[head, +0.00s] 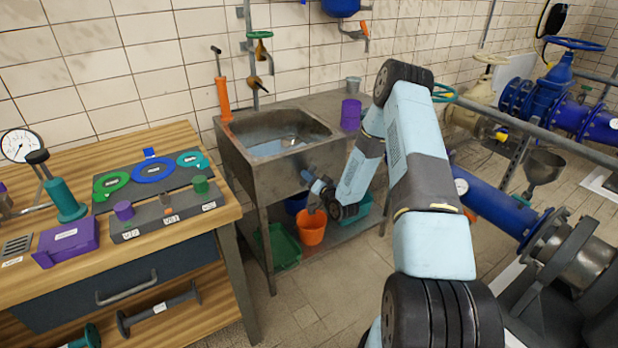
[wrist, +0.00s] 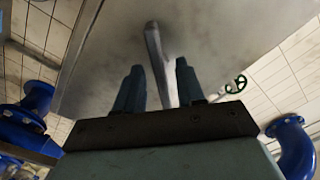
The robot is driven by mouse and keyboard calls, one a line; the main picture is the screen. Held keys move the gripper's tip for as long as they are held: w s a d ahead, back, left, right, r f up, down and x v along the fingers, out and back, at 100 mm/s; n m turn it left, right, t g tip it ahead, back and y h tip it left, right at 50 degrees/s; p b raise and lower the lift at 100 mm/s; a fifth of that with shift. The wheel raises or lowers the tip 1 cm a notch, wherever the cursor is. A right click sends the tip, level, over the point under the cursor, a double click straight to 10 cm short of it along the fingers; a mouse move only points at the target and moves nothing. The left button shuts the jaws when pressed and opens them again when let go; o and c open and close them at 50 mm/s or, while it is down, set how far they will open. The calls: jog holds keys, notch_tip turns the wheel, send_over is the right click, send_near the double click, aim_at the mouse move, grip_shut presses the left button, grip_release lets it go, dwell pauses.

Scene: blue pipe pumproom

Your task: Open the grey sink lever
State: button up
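The grey lever (wrist: 154,45) shows in the wrist view as a slim bar against the metal side of the sink (wrist: 110,40). It runs down between my two dark fingers, with a gap visible on each side. My gripper (wrist: 157,72) is open around the lever, and the fingers appear not to touch it. In the head view my gripper (head: 308,181) is at the front of the steel sink (head: 262,170), below its rim. I cannot clearly make out the lever in that view, where my gripper and wrist are in front of that area.
An orange bucket (head: 311,228) and a green tray (head: 280,246) sit on the shelf under the sink. A wooden workbench (head: 225,215) stands at left. Blue pipes (head: 500,205) are close on the right of my arm. A purple cup (head: 351,114) stands on the sink top.

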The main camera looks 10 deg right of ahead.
jog(key=shift+w+a, duration=0.1)
jog(key=shift+w, duration=0.25)
grip_shut()
jog(key=shift+a, duration=0.2)
jog(key=shift+d, duration=0.2)
jog(key=n, duration=0.4)
jog(key=shift+n, duration=2)
jog(key=shift+s, duration=0.1)
